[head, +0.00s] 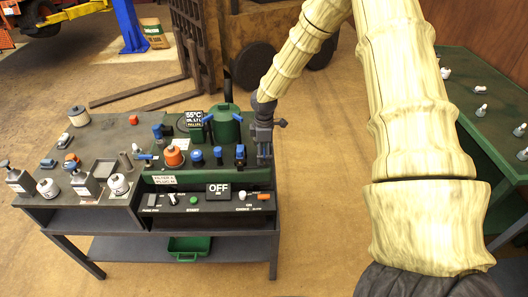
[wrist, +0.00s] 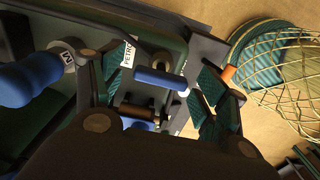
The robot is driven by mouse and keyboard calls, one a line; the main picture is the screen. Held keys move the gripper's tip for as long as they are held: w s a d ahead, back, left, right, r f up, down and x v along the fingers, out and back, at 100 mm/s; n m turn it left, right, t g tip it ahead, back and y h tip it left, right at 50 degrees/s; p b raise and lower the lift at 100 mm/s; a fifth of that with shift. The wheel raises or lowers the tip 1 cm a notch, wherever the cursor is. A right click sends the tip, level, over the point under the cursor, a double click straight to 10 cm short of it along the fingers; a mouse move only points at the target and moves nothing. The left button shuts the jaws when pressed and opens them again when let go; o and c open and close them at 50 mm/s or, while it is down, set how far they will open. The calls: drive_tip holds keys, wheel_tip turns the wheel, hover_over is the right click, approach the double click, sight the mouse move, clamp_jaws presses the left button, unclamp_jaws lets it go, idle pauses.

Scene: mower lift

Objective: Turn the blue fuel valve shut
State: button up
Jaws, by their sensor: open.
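The blue fuel valve shows in the wrist view as a blue bar handle (wrist: 160,78) beside a white label reading PETRO. My gripper (wrist: 158,88) is open, with its green-padded fingers on either side of the blue handle. I cannot tell whether either finger touches it. In the head view my gripper (head: 264,147) points down at the right end of the workbench (head: 105,140), beside a blue-topped fitting (head: 240,153). The valve itself is hard to make out there, partly hidden by my gripper.
Blue knobs (head: 197,157), an orange-topped part (head: 173,156) and a green can (head: 225,124) stand close left of my gripper. An OFF display (head: 218,190) is on the bench front. A green table (head: 490,100) stands right; open floor lies between.

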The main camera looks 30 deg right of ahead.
drive_tip(key=shift+f, duration=0.3)
drive_tip(key=c, duration=1)
drive_tip(key=shift+c, duration=0.2)
